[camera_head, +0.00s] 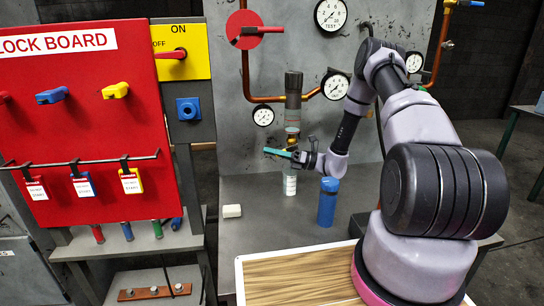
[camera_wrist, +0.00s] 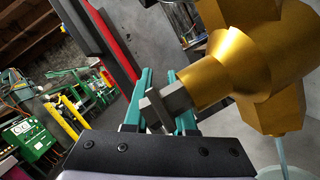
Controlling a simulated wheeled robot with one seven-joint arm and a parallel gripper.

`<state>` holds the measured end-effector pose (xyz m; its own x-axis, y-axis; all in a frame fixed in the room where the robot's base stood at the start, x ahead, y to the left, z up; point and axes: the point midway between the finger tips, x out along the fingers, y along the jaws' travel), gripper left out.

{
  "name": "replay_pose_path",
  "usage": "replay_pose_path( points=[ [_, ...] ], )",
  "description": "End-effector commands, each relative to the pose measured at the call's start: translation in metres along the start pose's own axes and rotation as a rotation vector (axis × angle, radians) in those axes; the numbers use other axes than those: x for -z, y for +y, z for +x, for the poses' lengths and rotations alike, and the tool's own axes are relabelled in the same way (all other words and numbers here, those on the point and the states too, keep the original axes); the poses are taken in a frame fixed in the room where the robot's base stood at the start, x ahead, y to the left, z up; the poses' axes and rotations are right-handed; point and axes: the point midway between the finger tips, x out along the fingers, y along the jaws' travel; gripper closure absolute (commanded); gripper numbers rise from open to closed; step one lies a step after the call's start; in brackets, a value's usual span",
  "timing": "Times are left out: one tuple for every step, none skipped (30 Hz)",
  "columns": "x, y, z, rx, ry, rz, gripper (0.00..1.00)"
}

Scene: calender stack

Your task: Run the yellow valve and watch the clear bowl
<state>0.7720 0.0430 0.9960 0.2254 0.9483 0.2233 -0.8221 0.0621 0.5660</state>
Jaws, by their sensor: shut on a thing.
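The yellow, brass-coloured valve (camera_head: 292,130) sits under a grey cylinder on the grey panel's pipework. In the wrist view its large golden body (camera_wrist: 245,65) fills the upper right, with a grey square-edged stem (camera_wrist: 185,97) sticking out to the left. My gripper (camera_head: 279,152) is at the valve, its teal fingers pointing left. In the wrist view my gripper (camera_wrist: 158,90) is shut on the grey stem, one finger on each side. A pale, clear piece (camera_wrist: 291,152), possibly the clear bowl, shows below the valve and is partly cut off. Its contents cannot be told.
A white block (camera_head: 232,211) lies on the grey bench. The red lock board (camera_head: 75,130) with hanging tags is at left. Gauges (camera_head: 335,85) and copper pipes surround the valve.

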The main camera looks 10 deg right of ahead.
Motion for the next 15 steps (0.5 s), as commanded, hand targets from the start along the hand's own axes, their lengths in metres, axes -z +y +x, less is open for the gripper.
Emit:
replay_pose_path(
  points=[
    [-0.001,0.002,-0.001,-0.019,-0.033,0.013,1.00],
    [-0.003,0.003,0.000,-0.030,-0.050,0.017,1.00],
    [-0.005,0.004,0.001,-0.045,-0.074,0.024,1.00],
    [-0.006,0.005,0.001,-0.057,-0.092,0.028,1.00],
    [-0.007,0.006,0.001,-0.067,-0.108,0.032,1.00],
    [-0.009,0.008,0.002,-0.081,-0.130,0.038,1.00],
    [-0.010,0.009,0.002,-0.091,-0.146,0.043,1.00],
    [-0.012,0.010,0.003,-0.101,-0.160,0.046,1.00],
    [-0.013,0.011,0.003,-0.112,-0.178,0.051,1.00],
    [-0.015,0.011,0.003,-0.120,-0.192,0.055,1.00],
    [-0.015,0.012,0.004,-0.128,-0.203,0.059,1.00],
    [-0.017,0.013,0.004,-0.138,-0.217,0.062,1.00],
    [-0.018,0.014,0.004,-0.144,-0.227,0.064,1.00],
    [-0.019,0.014,0.004,-0.150,-0.237,0.067,1.00],
    [-0.019,0.015,0.004,-0.156,-0.248,0.071,1.00]
  ],
)
